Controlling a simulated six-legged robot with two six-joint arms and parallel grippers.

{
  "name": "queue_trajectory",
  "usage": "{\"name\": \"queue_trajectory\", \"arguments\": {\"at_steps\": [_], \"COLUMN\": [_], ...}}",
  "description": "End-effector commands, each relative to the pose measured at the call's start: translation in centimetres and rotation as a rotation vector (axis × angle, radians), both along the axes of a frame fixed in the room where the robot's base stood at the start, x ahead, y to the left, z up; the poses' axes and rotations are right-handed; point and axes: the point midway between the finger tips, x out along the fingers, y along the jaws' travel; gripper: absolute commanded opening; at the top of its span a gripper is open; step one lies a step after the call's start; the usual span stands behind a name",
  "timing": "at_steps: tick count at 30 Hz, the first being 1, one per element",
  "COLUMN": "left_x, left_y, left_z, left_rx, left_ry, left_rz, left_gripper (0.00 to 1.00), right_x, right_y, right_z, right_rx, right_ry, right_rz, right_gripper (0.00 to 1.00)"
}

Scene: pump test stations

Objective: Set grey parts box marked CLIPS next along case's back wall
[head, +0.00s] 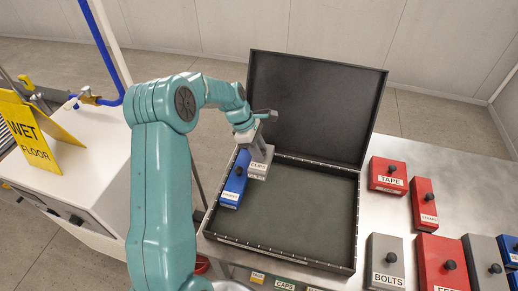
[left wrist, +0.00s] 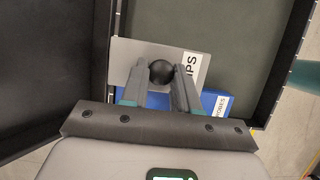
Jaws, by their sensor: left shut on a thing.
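The grey parts box marked CLIPS (head: 260,167) is at the back left of the open black case (head: 357,215), just right of a blue box (head: 236,180). My left gripper (head: 256,140) is above it, shut on its dark round knob (left wrist: 161,72). In the left wrist view the grey box (left wrist: 135,52) shows ahead of the fingers, with the blue box (left wrist: 217,103) beside it. I cannot tell whether the grey box touches the case floor or the blue box. My right gripper is out of view.
The case lid (head: 318,105) stands open at the back. The rest of the case floor (head: 300,210) is clear. Red boxes, such as TAPE (head: 388,175), and grey boxes, such as BOLTS (head: 386,262), stand on the metal table to the right. A yellow wet-floor sign (head: 25,128) is at left.

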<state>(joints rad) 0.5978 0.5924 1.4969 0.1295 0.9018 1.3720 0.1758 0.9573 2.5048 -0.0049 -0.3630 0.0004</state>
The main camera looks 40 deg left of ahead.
Motion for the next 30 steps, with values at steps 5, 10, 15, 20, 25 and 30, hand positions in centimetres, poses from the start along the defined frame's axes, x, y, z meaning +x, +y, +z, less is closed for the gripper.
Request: {"name": "queue_trajectory", "arguments": {"at_steps": [5, 10, 15, 20, 25, 30], "left_x": [0.0, 0.0, 0.0, 0.0, 0.0, 0.0], "left_y": [0.0, 0.0, 0.0, 0.0, 0.0, 0.0], "left_z": [-0.1, -0.7, -1.4, -2.1, -2.9, -3.1], "left_rx": [0.0, 0.0, 0.0, 0.0, 0.0, 0.0], "left_ry": [-0.001, 0.0, 0.0, 0.0, 0.0, -0.001], "left_rz": [0.0, 0.0, 0.0, 0.001, 0.001, 0.0], "left_gripper": [0.0, 0.0, 0.0, 0.0, 0.0, 0.0], "right_x": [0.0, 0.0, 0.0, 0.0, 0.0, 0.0], "right_y": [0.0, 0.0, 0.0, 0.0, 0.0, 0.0], "right_z": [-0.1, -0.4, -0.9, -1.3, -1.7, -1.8], "right_rx": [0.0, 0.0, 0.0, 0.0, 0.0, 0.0], "right_ry": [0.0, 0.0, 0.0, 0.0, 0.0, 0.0], "right_rz": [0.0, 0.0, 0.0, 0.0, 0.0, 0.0], "right_gripper": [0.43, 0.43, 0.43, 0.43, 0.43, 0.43]}}
